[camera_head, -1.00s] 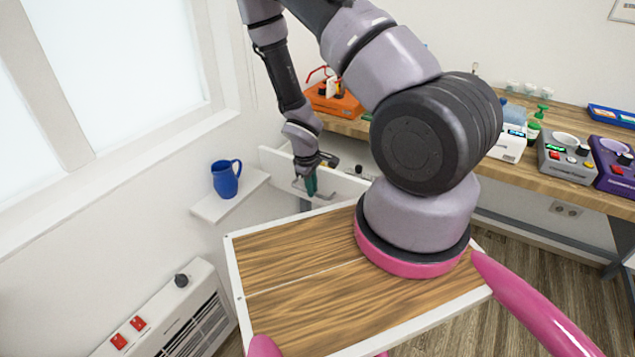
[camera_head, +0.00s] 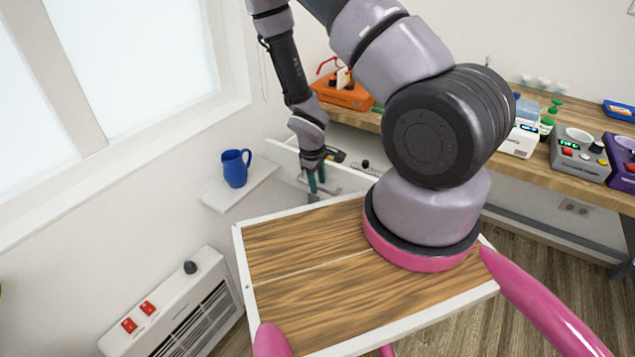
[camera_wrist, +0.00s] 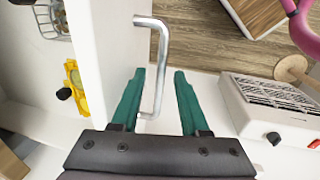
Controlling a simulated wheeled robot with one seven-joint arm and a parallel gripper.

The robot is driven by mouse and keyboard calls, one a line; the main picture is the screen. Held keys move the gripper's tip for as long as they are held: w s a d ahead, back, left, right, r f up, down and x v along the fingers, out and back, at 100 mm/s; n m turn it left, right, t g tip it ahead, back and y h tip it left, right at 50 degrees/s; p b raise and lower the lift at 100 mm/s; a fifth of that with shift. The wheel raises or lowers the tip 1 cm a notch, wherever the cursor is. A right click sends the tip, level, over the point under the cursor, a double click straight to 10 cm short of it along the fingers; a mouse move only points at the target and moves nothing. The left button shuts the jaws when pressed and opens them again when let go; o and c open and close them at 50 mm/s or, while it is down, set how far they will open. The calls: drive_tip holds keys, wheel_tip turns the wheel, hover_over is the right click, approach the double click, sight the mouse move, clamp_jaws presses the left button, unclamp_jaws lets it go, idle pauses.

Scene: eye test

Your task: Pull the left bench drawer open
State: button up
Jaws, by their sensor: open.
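The left bench drawer (camera_head: 284,157) stands pulled out from under the bench in the head view, with small items visible inside. Its white front (camera_wrist: 106,45) fills the left-middle of the wrist view, with a bent silver bar handle (camera_wrist: 164,50) on it. My gripper (camera_head: 317,188) is at the drawer front. Its two teal fingers (camera_wrist: 159,72) are spread apart, and the handle bar passes between them in the wrist view. I cannot tell whether either finger touches the bar. The arm hides part of the drawer in the head view.
A blue mug (camera_head: 236,168) stands on a small wall shelf left of the drawer. A white heater (camera_head: 172,308) stands below it. The wooden bench (camera_head: 585,179) holds an orange box (camera_head: 343,95) and several devices. My own tray top fills the foreground.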

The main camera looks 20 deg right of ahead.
drive_tip(key=shift+r, duration=0.15)
wheel_tip(320, 180, up, 10)
drive_tip(key=s+a, duration=0.1)
drive_tip(key=shift+s+a+r, duration=0.15)
drive_tip(key=shift+a, duration=0.15)
idle(0.3)
